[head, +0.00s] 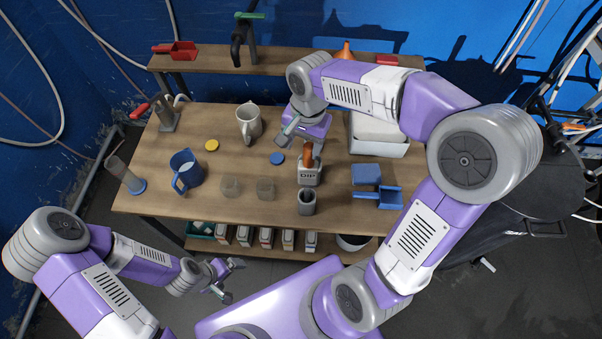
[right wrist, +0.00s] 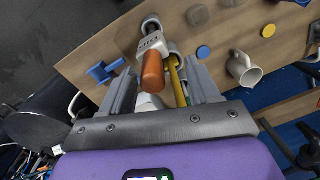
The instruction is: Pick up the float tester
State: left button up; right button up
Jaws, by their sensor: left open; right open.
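I cannot tell for sure which thing is the float tester. My right gripper (head: 303,142) is open above and behind the holder; in its wrist view the orange handle and yellow rod show between the open fingers, with no clear grip on either. My left gripper (head: 230,281) is open and empty, in front of the table.
A white tray (head: 379,140) stands right of my right gripper.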

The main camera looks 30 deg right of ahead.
aim_at(309, 156)
jog(key=shift+w+d+r+h, duration=0.1)
jog(key=shift+d+r+h, duration=0.2)
jog(key=shift+d+r, duration=0.35)
jog(key=shift+d, duration=0.05)
jog(key=shift+s+d+f, duration=0.1)
jog(key=shift+s+f, duration=0.2)
jog(key=shift+f, duration=0.05)
jog(key=f, duration=0.6)
jog(key=shift+w+f, duration=0.2)
jog(key=shift+f, duration=0.05)
grip_shut()
